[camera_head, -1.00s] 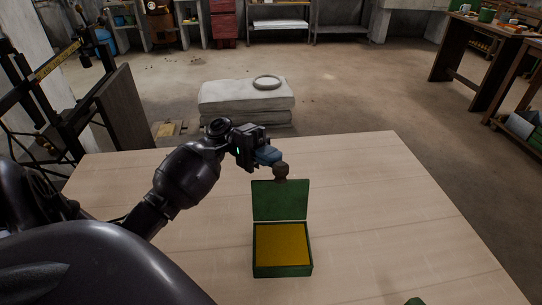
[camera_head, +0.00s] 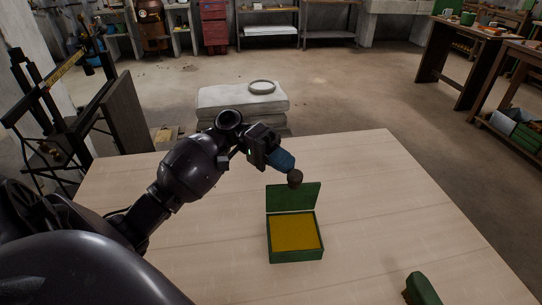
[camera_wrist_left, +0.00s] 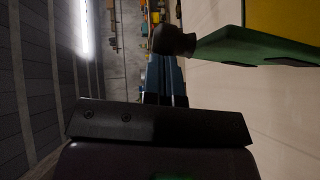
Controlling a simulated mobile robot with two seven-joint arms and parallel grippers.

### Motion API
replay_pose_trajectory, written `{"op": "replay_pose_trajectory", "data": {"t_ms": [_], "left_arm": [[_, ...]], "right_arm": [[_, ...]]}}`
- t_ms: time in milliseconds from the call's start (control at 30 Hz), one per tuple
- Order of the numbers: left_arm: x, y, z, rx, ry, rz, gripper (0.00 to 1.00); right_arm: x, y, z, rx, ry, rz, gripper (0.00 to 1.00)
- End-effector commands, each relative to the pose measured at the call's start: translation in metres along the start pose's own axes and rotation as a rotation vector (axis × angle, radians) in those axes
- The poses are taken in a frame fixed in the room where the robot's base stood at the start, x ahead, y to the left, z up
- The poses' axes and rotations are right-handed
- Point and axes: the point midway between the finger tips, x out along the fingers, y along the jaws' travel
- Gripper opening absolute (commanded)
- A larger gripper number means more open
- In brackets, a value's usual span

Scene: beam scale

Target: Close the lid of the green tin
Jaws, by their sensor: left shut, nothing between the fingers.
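The green tin (camera_head: 296,256) stands on the table with its yellow inside (camera_head: 295,231) showing. Its green lid (camera_head: 293,197) is open and stands up at the far side; its edge also shows in the left wrist view (camera_wrist_left: 245,45). A dark round knob (camera_head: 295,179) sits at the middle of the lid's top edge and shows in the wrist view too (camera_wrist_left: 172,40). My left gripper (camera_head: 288,166), with blue fingers, is shut and empty. Its tips are right at the knob, at the lid's far side; I cannot tell if they touch. My right gripper is out of view.
A green object (camera_head: 424,289) with a dark end lies at the table's near right, cut off by the frame. The pale wooden table (camera_head: 380,190) is otherwise clear. Beyond it, a grey ring (camera_head: 261,87) lies on stacked pale slabs (camera_head: 235,100).

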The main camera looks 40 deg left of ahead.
Motion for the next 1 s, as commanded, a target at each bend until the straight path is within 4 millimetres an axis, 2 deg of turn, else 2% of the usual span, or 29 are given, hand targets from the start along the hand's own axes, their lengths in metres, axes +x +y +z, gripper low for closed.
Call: {"op": "replay_pose_trajectory", "data": {"t_ms": [33, 100, 467, 733, 1000], "left_arm": [[0.004, 0.011, 0.003, 0.042, 0.001, -0.034, 0.0], [0.011, 0.013, 0.009, 0.09, 0.0, -0.081, 0.0], [0.046, 0.013, 0.045, 0.329, 0.0, -0.324, 0.0], [0.072, 0.001, 0.071, 0.508, -0.001, -0.504, 0.0], [0.096, -0.019, 0.094, 0.687, -0.001, -0.683, 0.0]], "right_arm": [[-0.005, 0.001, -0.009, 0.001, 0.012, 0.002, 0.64], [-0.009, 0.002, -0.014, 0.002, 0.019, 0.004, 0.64], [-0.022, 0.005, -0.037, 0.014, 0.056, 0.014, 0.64], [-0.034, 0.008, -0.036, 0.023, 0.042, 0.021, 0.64], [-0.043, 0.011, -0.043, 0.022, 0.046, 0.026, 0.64]]}}
